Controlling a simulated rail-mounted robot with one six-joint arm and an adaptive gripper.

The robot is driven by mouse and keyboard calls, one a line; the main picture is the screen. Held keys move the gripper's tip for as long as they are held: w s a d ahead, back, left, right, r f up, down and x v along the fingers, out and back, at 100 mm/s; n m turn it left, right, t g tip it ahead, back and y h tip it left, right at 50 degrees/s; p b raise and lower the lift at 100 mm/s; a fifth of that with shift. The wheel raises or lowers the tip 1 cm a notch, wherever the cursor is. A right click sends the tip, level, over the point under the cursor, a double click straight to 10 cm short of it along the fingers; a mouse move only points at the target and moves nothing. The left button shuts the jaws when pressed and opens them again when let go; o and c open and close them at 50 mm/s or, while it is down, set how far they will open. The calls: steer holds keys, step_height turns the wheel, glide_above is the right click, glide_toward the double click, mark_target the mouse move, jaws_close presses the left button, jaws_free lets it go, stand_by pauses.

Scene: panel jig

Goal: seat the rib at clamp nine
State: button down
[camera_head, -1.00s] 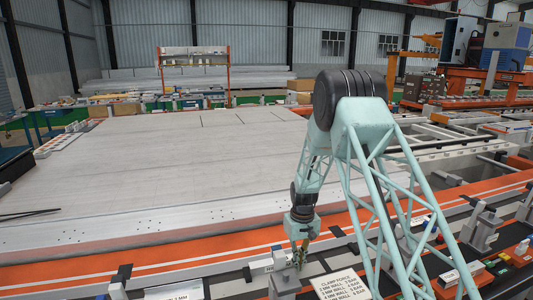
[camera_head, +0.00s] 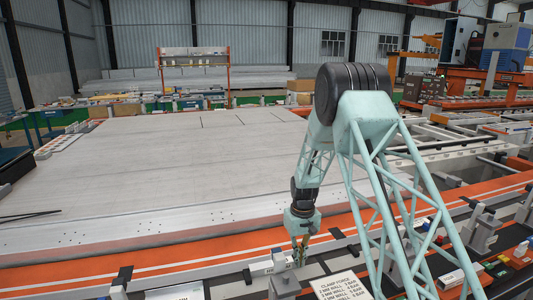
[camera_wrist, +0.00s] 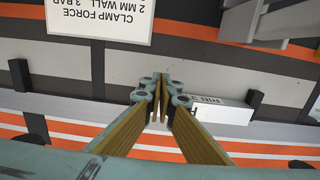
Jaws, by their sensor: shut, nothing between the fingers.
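My gripper (camera_wrist: 160,88) is shut and empty, its fingertips meeting in the wrist view; in the head view it points down over the near rail (camera_head: 301,262). A white bar with upside-down lettering (camera_wrist: 225,115), seemingly reading RIB and a number, lies beside and partly behind the right finger in the wrist view. Its far end is near a black post (camera_wrist: 255,99). In the head view a white labelled piece (camera_head: 261,268) shows just left of the gripper. I cannot tell which clamp is number nine.
A clamp force sign (camera_wrist: 98,18) sits near the fingers; it also shows in the head view (camera_head: 341,287). A grey clamp (camera_head: 482,230) stands on the rail at right. Another black post (camera_wrist: 19,75) stands at left. The large pale panel (camera_head: 150,165) beyond is clear.

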steer(key=shift+r+p, duration=0.8)
steer(key=shift+r, duration=1.6)
steer(key=shift+r, duration=0.1)
steer(key=s+d+r+m+t+b, duration=0.1)
steer(key=s+d+r, duration=0.1)
steer(key=s+r, duration=0.75)
steer(key=s+d+r+b, duration=0.1)
steer(key=s+r, duration=0.5)
steer(key=r, duration=0.6)
steer(key=s+d+r+m+t+b, duration=0.1)
steer(key=s+d+r, duration=0.1)
steer(key=s+r, duration=0.7)
steer(key=s+d+r+t, duration=0.1)
steer(key=s+r, duration=0.3)
steer(key=s, duration=0.4)
steer(key=s+d+r, duration=0.1)
steer(key=s+r, duration=0.3)
steer(key=s, duration=0.4)
steer(key=s+f+m+t+b, duration=0.1)
steer(key=s+b, duration=0.1)
steer(key=s, duration=1.6)
steer(key=shift+s+d+f, duration=0.2)
steer(key=shift+d, duration=0.25)
